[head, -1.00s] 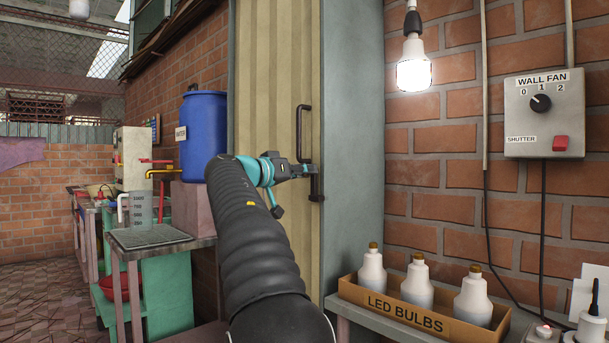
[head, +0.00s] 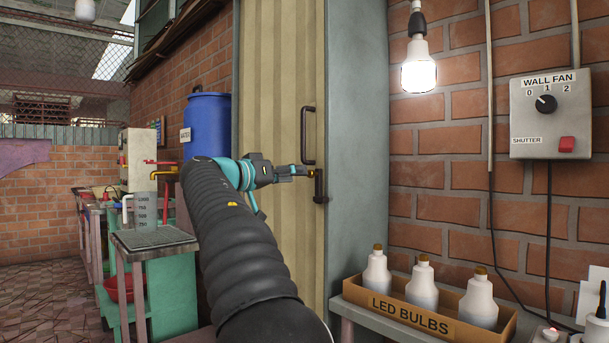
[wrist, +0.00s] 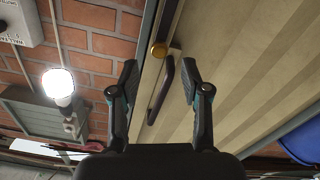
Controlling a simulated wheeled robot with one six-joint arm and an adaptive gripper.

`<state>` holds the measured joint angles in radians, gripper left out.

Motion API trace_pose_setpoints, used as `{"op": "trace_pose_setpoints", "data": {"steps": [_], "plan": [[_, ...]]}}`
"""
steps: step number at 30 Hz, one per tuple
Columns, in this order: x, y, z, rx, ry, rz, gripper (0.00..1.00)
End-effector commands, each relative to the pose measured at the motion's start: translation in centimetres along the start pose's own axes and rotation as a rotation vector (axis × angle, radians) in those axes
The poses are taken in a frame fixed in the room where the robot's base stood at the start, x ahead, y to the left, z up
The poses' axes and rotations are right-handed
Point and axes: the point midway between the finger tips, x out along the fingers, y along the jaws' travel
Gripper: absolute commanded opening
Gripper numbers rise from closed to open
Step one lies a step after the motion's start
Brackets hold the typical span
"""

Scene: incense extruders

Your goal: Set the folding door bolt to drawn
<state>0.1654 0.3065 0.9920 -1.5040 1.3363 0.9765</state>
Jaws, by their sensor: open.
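The folding door (head: 277,110) is cream and corrugated, with a grey-green post (head: 355,150) at its right. Whether the bolt is drawn or shot is unclear. My gripper (head: 300,171) is just left of the knob in the head view.
A box of LED bulbs (head: 412,312) stands on a shelf at lower right. A lit bulb (head: 418,75) hangs beside the post. A wall fan switch box (head: 547,115) is on the brick wall. A blue barrel (head: 207,125) and a bench are at left.

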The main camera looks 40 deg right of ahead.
Motion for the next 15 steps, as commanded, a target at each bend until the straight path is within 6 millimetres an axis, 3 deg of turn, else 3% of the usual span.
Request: {"op": "trace_pose_setpoints", "data": {"steps": [6,15], "plan": [[-4.0,-0.1,0.0,-0.001,0.000,-0.003,0.47],[-6.0,0.0,0.0,0.000,0.000,0.000,0.47]]}}
